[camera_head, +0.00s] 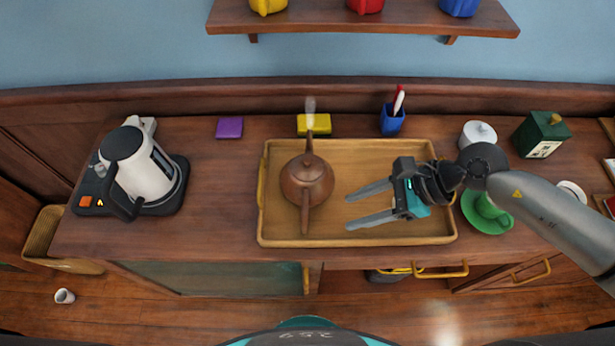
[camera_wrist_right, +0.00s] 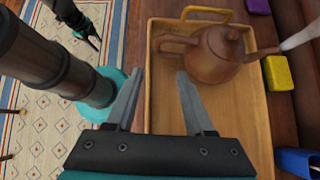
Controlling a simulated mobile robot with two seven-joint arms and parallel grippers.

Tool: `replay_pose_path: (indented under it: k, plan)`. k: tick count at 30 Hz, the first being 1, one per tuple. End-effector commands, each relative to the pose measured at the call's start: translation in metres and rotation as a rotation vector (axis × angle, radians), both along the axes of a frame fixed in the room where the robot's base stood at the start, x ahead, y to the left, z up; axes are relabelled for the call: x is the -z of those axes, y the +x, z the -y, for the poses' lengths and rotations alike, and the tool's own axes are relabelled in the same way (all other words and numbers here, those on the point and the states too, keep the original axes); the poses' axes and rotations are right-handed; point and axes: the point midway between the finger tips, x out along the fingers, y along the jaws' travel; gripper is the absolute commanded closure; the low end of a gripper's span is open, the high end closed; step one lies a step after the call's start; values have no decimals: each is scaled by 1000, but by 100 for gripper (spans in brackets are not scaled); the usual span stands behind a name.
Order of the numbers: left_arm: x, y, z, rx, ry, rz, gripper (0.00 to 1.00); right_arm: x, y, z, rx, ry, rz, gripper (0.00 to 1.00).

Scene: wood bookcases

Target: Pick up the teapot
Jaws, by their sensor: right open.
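A brown clay teapot (camera_head: 307,180) stands on the left part of a wooden tray (camera_head: 385,152) on the cabinet top. Its handle points toward the front and its spout toward the back, with a pale wisp above the spout. My right gripper (camera_head: 348,211) is open and empty over the tray, to the right of the teapot and apart from it. In the right wrist view the teapot (camera_wrist_right: 217,52) sits ahead of the open fingers (camera_wrist_right: 160,78), its handle on the left side. A left gripper (camera_wrist_right: 93,42) shows small at the top left of that view.
A white kettle (camera_head: 140,165) stands on a dark base at the left. A yellow sponge (camera_head: 314,124), purple block (camera_head: 229,127) and blue pen cup (camera_head: 392,120) are behind the tray. A green cup (camera_head: 490,207) on a saucer is right of it, under my right arm. A shelf (camera_head: 350,21) hangs above.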

Motion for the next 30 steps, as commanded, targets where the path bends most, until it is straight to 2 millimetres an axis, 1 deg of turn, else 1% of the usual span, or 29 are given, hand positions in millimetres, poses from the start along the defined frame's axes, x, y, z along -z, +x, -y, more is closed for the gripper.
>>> replay_pose_path:
  k: [1,3,9,12,20,26,30]
  plan:
    - [-1,0,0,0,0,0,50,5,0,-9,0,6,-2,47]
    - [-1,0,0,0,0,0,50,14,1,-18,3,7,-2,47]
    - [-2,0,0,0,0,-1,50,39,2,-43,3,8,-4,47]
    - [-2,-1,0,0,0,-1,50,49,3,-52,4,8,-3,47]
    - [-3,-1,0,0,0,-2,50,59,3,-64,4,7,-2,47]
    - [-7,-1,0,0,0,-2,50,74,-3,-85,4,9,-5,47]
    - [-5,-1,0,0,1,-3,50,86,-2,-96,5,8,-2,47]
